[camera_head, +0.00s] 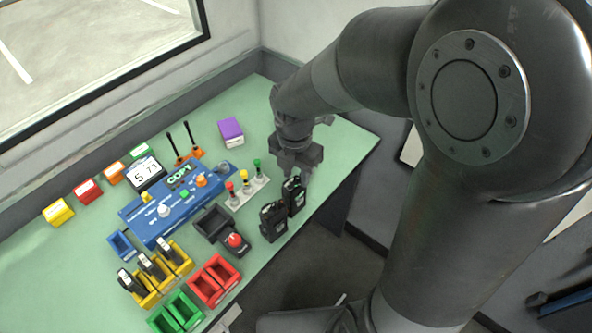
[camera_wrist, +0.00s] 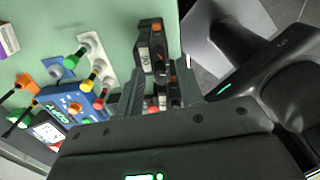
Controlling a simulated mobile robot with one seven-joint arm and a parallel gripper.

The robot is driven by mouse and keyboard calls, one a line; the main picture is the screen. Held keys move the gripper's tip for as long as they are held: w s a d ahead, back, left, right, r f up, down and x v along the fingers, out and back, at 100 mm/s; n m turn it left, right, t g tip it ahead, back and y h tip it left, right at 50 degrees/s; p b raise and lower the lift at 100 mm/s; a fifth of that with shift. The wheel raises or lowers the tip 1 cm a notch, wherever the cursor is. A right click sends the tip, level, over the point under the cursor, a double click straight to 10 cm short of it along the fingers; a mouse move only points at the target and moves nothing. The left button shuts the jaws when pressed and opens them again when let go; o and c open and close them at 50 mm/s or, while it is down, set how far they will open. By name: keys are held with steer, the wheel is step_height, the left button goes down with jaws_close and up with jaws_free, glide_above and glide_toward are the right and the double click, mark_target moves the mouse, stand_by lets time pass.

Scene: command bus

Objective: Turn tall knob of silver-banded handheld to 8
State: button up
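Two black handhelds stand near the table's right edge. The rear one (camera_head: 294,196) is below my gripper (camera_head: 300,172); the front one (camera_head: 273,221) is to its lower left. In the wrist view a black handheld (camera_wrist: 152,48) with pale markings and a small orange spot lies just beyond my fingers. My gripper also shows there (camera_wrist: 163,88), its fingers apart, with dark and red parts in the gap. I cannot tell which handheld has the silver band. The tall knob and its setting are too small to read, and I see no clear grip on it.
A blue console (camera_head: 178,207) and a strip of red, yellow and green knobs (camera_head: 247,190) stand left of the handhelds. A red button box (camera_head: 235,243) and red bins (camera_head: 214,281) are in front. A purple box (camera_head: 231,130) is at the back. Green tabletop near it is bare.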

mark_target(296, 176)
steer(key=shift+c, duration=0.2)
jaws_close()
stand_by(0.3)
steer(key=shift+m, duration=2.4)
steer(key=shift+o, duration=0.2)
jaws_free()
steer(key=shift+r, duration=0.1)
step_height(296, 176, up, 11)
steer(key=shift+f, duration=0.2)
